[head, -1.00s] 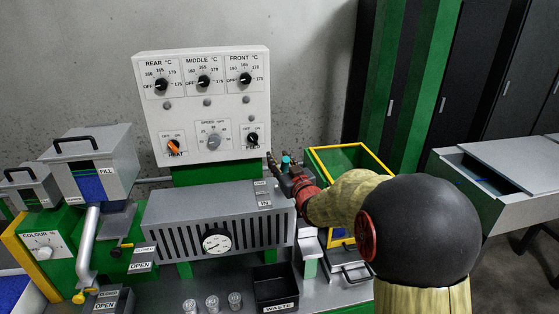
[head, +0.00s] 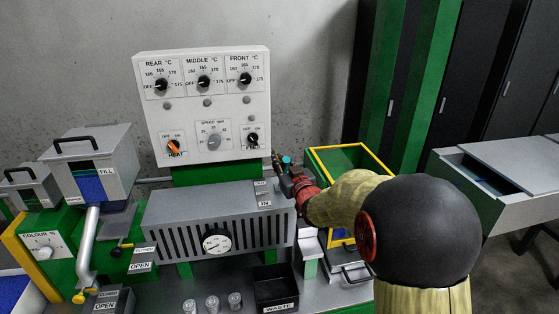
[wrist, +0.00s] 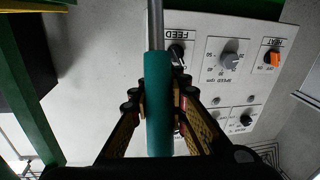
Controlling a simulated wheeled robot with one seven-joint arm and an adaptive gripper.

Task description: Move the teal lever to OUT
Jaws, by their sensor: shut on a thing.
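The teal lever (wrist: 158,105) stands upright through the middle of the wrist view as a thick teal grip on a grey rod. My gripper (wrist: 159,92) has a finger on each side of the grip and is shut on it. In the head view the top of the teal lever (head: 286,160) shows just beside my gripper (head: 279,163), at the right end of the grey slotted housing. The lever's lower part is hidden there by my gripper. An IN label (head: 265,204) is on the housing top, with a smaller, hard-to-read label behind it.
The white control panel (head: 200,105) with its knobs stands close behind my gripper. A green bin with a yellow rim (head: 350,150) is to the right. A black waste box (head: 276,290) and several clear cups (head: 212,304) are in front of the housing (head: 165,210).

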